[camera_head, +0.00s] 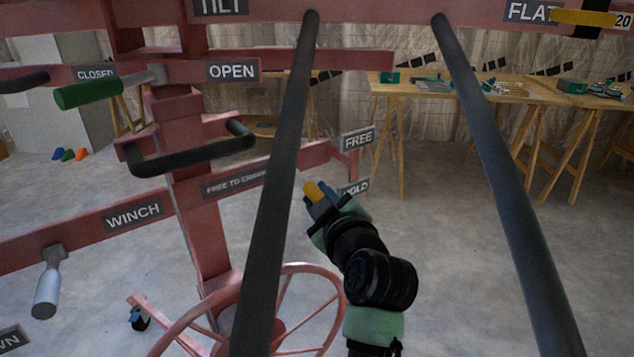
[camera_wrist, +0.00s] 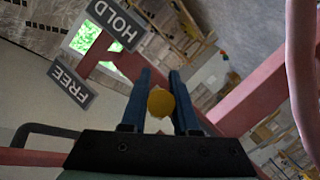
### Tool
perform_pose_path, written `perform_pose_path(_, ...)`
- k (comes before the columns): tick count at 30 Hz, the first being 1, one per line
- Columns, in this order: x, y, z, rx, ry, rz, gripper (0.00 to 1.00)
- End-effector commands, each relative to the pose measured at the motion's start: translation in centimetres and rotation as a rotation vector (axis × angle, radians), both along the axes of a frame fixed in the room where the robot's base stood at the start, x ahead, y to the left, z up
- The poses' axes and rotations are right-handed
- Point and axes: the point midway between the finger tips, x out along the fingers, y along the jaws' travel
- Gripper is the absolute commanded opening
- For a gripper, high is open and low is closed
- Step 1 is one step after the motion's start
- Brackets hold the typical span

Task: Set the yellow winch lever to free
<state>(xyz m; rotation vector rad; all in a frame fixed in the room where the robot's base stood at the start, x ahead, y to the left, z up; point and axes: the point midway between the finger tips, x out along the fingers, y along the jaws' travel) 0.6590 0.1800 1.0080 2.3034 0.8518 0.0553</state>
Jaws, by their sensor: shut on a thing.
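The yellow winch lever (camera_head: 313,190) shows only as a short yellow end between the fingers of my gripper (camera_head: 320,196). In the wrist view its round yellow end (camera_wrist: 160,103) sits between the two blue fingers of my gripper (camera_wrist: 160,80), which is shut on it. The rest of the lever is hidden. The FREE sign (camera_head: 358,139) is above the HOLD sign (camera_head: 354,187) at the end of the red bar, and the gripper is beside HOLD, below FREE. Both the HOLD sign (camera_wrist: 118,23) and the FREE sign (camera_wrist: 71,83) show at left in the wrist view.
A dark post (camera_head: 280,170) crosses in front, left of my gripper; another dark post (camera_head: 505,160) stands to the right. A red wheel (camera_head: 285,267) is below left. A black bar handle (camera_head: 190,157) is further left. Wooden tables (camera_head: 470,88) stand behind. Open floor lies between.

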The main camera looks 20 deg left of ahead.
Motion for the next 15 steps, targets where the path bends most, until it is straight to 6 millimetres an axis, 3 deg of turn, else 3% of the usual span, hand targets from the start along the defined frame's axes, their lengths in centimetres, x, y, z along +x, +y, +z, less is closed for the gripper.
perform_pose_path(1,0.0,-0.3,1.4,-0.034,0.024,-0.002,0.00)
perform_pose_path(15,-0.3,-0.6,4.2,-0.324,0.220,-0.001,0.00)
